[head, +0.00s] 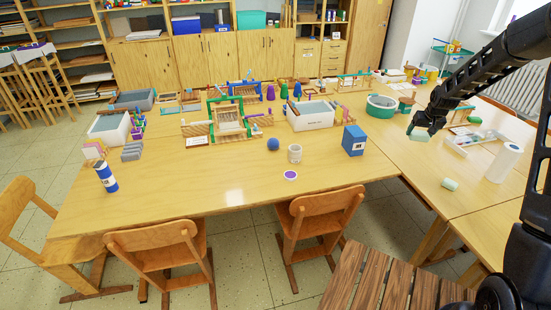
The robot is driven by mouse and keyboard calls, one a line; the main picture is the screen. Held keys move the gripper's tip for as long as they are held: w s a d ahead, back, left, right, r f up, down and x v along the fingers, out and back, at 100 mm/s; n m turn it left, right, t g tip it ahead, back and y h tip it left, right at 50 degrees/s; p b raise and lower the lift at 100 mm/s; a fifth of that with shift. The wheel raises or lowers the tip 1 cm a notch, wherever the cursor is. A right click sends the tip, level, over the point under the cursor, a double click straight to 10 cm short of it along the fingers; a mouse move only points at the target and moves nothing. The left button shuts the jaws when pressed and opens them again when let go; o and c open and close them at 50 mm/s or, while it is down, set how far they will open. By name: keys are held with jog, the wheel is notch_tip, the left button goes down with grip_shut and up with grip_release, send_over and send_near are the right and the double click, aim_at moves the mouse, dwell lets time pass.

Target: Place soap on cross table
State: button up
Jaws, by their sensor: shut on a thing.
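My gripper (420,130) is shut on a pale green block (419,136), which looks like the soap. It holds the block over the right-hand table (428,170), near the seam with the long table. I cannot tell whether the block touches the tabletop. The long wooden table (225,185) runs across to the left, and the right-hand table meets its right end. I cannot tell which of these is the cross table. The fingers hide part of the block.
A pale green piece (450,184) and a white roll (503,162) are on the right-hand table beside a paint tray (472,145). A green tub (380,106) and blue box (354,140) stand left of the gripper. Chairs (320,213) line the front edge.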

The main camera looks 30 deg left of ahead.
jog(key=s+a+n, duration=0.2)
jog(key=s+a, duration=0.2)
jog(key=a, duration=0.7)
jog(key=s+a+n+g+y, duration=0.1)
jog(key=s+a, duration=0.3)
jog(key=a, duration=0.7)
jog(key=s+a+n, duration=0.2)
jog(key=s+a, duration=0.3)
jog(key=a, duration=0.6)
jog(key=f, duration=2)
jog(key=shift+w+a+f, duration=0.1)
jog(key=shift+w+f, duration=0.1)
jog(key=shift+w, duration=0.05)
jog(key=shift+f, duration=0.15)
jog(key=o, duration=1)
jog(key=shift+o, duration=0.2)
jog(key=v, duration=1.2)
jog(key=shift+d, duration=0.2)
